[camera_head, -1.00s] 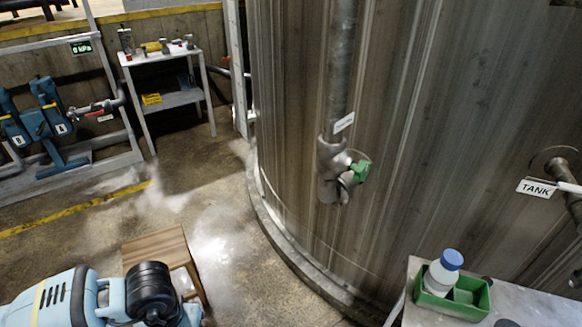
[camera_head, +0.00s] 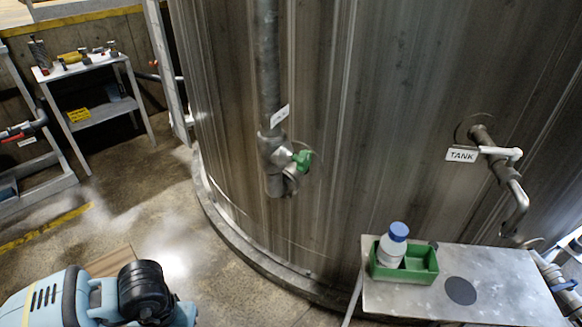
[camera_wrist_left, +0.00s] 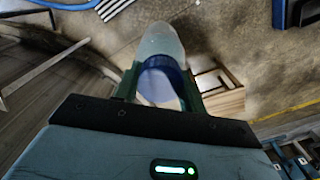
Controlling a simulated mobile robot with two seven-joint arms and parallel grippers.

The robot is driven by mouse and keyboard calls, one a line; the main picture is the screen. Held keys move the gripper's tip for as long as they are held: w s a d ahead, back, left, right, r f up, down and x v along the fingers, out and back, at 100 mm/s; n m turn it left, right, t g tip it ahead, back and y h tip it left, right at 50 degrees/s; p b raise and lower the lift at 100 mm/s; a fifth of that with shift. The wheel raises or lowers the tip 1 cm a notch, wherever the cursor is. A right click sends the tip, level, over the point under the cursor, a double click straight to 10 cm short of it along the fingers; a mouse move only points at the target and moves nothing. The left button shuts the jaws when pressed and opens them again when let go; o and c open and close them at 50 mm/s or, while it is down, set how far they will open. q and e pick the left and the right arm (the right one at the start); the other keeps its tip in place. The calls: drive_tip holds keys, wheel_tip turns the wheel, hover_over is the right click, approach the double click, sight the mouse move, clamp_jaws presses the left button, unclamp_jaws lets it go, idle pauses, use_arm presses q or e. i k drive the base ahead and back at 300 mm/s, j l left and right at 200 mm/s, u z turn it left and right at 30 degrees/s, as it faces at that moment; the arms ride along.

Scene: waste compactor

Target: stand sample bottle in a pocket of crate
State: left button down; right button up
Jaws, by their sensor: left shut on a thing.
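In the left wrist view a pale translucent bottle (camera_wrist_left: 161,44) with a blue cap is held cap end towards the wrist. My left gripper (camera_wrist_left: 160,80) is shut on it, with a dark green finger on each side of the cap. In the head view the left gripper and this bottle are out of frame. The green crate (camera_head: 408,277) sits on a metal side table. A similar white bottle (camera_head: 392,250) with a blue cap stands upright in its left pocket. The right pocket looks empty. My right gripper is not in view.
The metal table (camera_head: 500,300) has a dark round disc (camera_head: 461,290) beside the crate. The large tank (camera_head: 350,130) stands behind. A wooden stool (camera_wrist_left: 222,97) shows in the wrist view.

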sight(402, 263)
drive_tip(key=z, duration=1.05)
